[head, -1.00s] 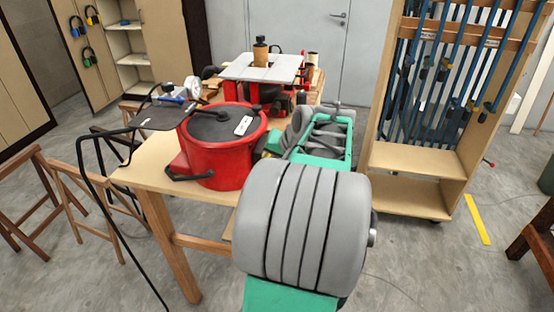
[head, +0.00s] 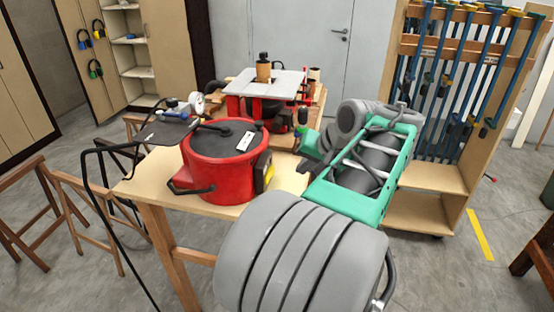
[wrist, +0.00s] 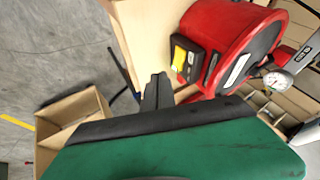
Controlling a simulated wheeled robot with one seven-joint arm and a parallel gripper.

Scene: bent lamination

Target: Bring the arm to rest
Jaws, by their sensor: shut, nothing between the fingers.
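My gripper (wrist: 157,90) shows in the wrist view as dark fingers held together, with nothing between them. Its green and black housing fills the lower part of that view. In the head view my grey and teal arm is bent in front of the workbench (head: 160,188), and I cannot make out the fingertips clearly. A red pot-like tank (head: 222,165) with a dark lid stands on the bench, left of my arm. It also shows in the wrist view (wrist: 222,45), beyond the fingers and to the right.
A red machine with a pale flat top (head: 265,83) stands farther back on the bench. A wooden clamp rack (head: 430,180) stands to the right. Grey floor is open at the lower right.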

